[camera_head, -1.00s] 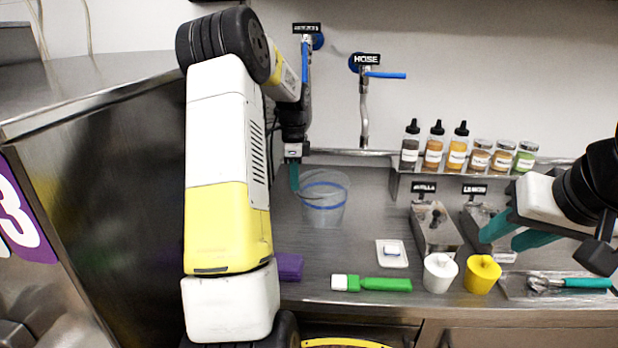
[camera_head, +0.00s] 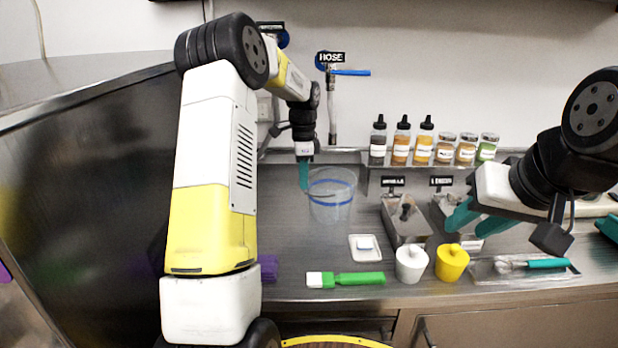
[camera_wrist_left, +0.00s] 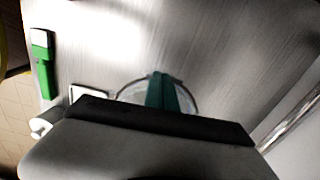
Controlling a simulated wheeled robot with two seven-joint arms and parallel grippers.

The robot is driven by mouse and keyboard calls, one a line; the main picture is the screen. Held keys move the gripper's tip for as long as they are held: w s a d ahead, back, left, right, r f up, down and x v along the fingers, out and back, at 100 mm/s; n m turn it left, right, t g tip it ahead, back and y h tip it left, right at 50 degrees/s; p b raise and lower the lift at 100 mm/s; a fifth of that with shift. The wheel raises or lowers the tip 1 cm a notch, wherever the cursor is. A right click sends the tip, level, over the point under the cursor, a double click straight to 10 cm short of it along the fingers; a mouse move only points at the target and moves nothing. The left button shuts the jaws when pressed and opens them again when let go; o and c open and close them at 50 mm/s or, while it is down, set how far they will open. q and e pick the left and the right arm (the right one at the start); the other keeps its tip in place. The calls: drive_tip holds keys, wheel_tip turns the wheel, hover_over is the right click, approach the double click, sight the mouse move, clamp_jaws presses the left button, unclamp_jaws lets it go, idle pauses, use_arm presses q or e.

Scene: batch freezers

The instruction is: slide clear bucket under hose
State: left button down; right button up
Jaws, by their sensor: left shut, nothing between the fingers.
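The clear bucket (camera_head: 332,205) with a blue band stands upright on the steel counter. In the head view it appears below the hose (camera_head: 332,115), whose label and blue lever are on the wall; I cannot tell whether it is directly under it in depth. My left gripper (camera_head: 304,176) is shut and empty, pointing down at the bucket's left rim; exact contact is unclear. In the left wrist view, the shut teal fingers (camera_wrist_left: 163,92) overlap the bucket rim (camera_wrist_left: 121,91). My right gripper (camera_head: 475,222) is open and empty above the right side of the counter.
A small white tray (camera_head: 358,256), a green brush (camera_head: 358,279), white (camera_head: 411,265) and yellow (camera_head: 452,263) containers lie in front and to the right. Metal bins (camera_head: 405,230) and a shelf of bottles (camera_head: 402,142) are right of the bucket.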

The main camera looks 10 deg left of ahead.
use_arm(q)
drive_tip(key=shift+r, duration=0.1)
drive_tip(key=s+d+r+n+t, duration=0.1)
drive_tip(key=s+r+n, duration=0.1)
drive_tip(key=s+r, duration=0.35)
drive_tip(key=s+d+r+n+t, duration=0.1)
drive_tip(key=s+r, duration=0.1)
drive_tip(key=r, duration=0.7)
drive_tip(key=s+d+n+t+h, duration=0.1)
drive_tip(key=s+n, duration=0.4)
drive_tip(key=s, duration=0.7)
drive_tip(key=s+d+n+t+h, duration=0.1)
drive_tip(key=s+d+n+t, duration=0.2)
drive_tip(key=s, duration=1)
drive_tip(key=n, duration=0.2)
drive_tip(key=shift+d+f+n, duration=0.3)
drive_tip(key=shift+f, duration=0.05)
